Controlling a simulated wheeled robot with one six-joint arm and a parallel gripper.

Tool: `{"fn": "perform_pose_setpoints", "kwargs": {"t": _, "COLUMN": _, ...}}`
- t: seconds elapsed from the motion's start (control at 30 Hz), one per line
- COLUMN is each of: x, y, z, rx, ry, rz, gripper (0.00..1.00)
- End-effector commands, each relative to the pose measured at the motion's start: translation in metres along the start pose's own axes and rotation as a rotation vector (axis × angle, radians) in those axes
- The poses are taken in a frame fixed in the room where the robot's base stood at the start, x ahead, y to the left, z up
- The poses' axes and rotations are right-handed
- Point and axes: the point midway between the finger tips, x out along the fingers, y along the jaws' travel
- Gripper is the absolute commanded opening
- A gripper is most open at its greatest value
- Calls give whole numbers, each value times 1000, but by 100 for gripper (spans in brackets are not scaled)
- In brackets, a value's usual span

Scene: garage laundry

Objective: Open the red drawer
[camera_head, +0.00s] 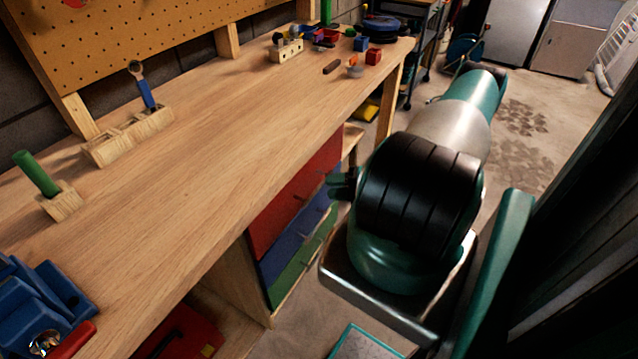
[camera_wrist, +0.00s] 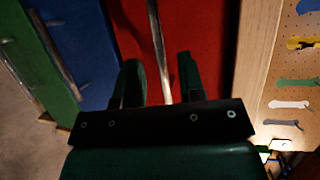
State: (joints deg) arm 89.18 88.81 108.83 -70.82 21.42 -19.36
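The red drawer (camera_head: 288,205) is the top front of a drawer stack under the workbench, and it looks closed. It fills the middle of the wrist view (camera_wrist: 215,45). Its metal bar handle (camera_wrist: 158,45) runs between my fingers in that view. My gripper (camera_wrist: 162,80) is open, with one dark finger on each side of the handle and gaps visible on both sides. In the head view my gripper (camera_head: 342,185) is in front of the drawers, partly hidden by my arm. I cannot tell whether the fingers touch the drawer front.
A blue drawer (camera_head: 290,242) and a green drawer (camera_head: 303,264) sit below the red one, both looking closed. The wooden workbench (camera_head: 215,140) overhangs them and holds tools, blocks and a blue vise (camera_head: 40,305). Concrete floor (camera_head: 525,120) is open at the back right.

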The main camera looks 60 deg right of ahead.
Motion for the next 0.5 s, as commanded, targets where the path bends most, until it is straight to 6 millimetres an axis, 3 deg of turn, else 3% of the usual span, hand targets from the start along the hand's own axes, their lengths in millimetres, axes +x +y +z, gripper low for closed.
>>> {"fn": "perform_pose_setpoints", "kwargs": {"t": 0.2, "x": 34, "y": -1, "z": 0, "rx": -1, "ry": -3, "rz": 1, "gripper": 36}}
{"fn": "perform_pose_setpoints", "kwargs": {"t": 0.5, "x": 44, "y": 0, "z": 0, "rx": -1, "ry": 2, "rz": 0, "gripper": 36}}
